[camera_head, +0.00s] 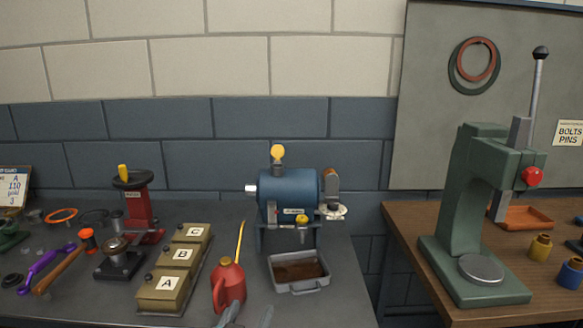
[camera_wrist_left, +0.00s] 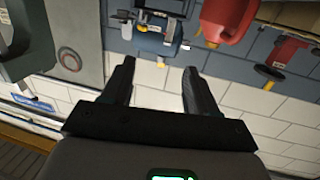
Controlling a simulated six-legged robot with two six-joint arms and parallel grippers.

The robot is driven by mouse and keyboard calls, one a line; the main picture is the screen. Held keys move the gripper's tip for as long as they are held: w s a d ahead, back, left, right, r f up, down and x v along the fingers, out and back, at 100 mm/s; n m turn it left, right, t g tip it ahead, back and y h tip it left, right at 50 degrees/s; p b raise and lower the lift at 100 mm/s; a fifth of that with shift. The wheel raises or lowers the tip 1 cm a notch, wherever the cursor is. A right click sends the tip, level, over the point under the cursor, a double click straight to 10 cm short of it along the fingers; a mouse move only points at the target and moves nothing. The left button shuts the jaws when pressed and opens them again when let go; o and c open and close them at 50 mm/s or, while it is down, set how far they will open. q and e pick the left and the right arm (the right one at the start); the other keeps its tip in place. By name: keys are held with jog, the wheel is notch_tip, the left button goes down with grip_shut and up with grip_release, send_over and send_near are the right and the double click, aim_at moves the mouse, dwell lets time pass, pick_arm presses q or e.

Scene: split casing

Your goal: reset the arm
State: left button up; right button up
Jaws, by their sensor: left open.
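My left gripper (camera_head: 248,316) shows at the bottom edge of the head view, in front of the red oil can. Only its fingertips are in that frame. In the left wrist view its two dark fingers (camera_wrist_left: 160,75) stand wide apart with nothing between them. That view is turned upside down, with the blue machine (camera_wrist_left: 157,40) beyond the fingertips. The same blue machine (camera_head: 287,197) stands on the grey bench in the head view, with a yellow knob on top. My right gripper is in neither view.
A red oil can (camera_head: 230,285) stands close to the left gripper, between lettered boxes (camera_head: 168,288) and a metal tray (camera_head: 298,287). A red press (camera_head: 138,205) and tools are left. A green arbor press (camera_head: 470,220) stands on the wooden bench, right, past a gap.

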pick_arm(q)
jog(key=s+a+f+n+g+y+p, duration=0.1)
jog(key=a+f+g+p, duration=0.2)
jog(key=f, duration=0.7)
jog(key=s+a+f+g+y, duration=0.15)
jog(key=a+f+g, duration=0.25)
jog(key=f, duration=0.6)
jog(key=s+d+f+n+g+h+p, duration=0.1)
jog(key=s+f+g, duration=0.4)
jog(key=s, duration=0.5)
jog(key=s+d+f+n+g+h, duration=0.1)
jog(key=s+f+g, duration=0.3)
jog(key=s+f, duration=0.4)
jog(key=s+n+h, duration=0.1)
jog(key=s, duration=0.2)
jog(key=shift+d+f+g+p, duration=0.2)
jog(key=shift+d+g+p, duration=0.2)
jog(key=shift+w+h, duration=0.1)
jog(key=shift+h, duration=0.15)
